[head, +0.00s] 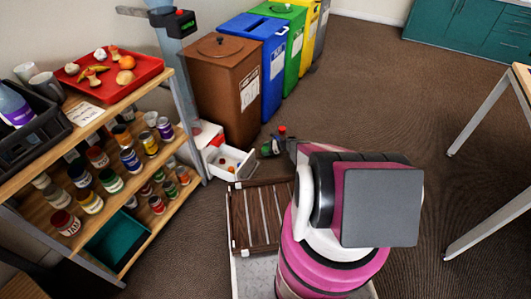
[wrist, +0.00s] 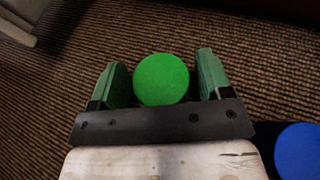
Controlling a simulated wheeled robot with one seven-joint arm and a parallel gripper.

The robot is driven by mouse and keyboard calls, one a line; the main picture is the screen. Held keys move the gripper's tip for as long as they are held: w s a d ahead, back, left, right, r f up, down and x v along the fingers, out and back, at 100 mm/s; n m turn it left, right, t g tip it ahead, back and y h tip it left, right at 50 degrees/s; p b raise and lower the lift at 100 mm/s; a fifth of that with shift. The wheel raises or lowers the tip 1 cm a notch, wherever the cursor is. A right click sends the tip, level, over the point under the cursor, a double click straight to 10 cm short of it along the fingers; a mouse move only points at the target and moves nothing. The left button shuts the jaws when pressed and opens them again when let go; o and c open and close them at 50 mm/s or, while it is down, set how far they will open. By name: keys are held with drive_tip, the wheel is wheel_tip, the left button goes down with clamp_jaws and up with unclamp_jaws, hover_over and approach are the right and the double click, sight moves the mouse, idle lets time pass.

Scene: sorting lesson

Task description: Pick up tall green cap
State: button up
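The green cap (wrist: 161,79) shows in the wrist view as a bright round disc, seen from above. My gripper (wrist: 164,80) is open, with one green finger on each side of the cap. A narrow gap shows on both sides, so the fingers do not appear to touch it. I cannot tell the cap's height or how far below the fingertips it is. In the head view my arm hides most of the gripper, and I cannot make out the cap there.
A blue round thing (wrist: 298,150) is at the wrist view's lower right. In the head view, a white open drawer (head: 230,162) and brown bin (head: 226,85) stand beyond my arm. A shelf of jars (head: 130,160) is at left. Carpet (head: 400,100) at right is clear.

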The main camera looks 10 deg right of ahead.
drive_tip(key=c, duration=0.6)
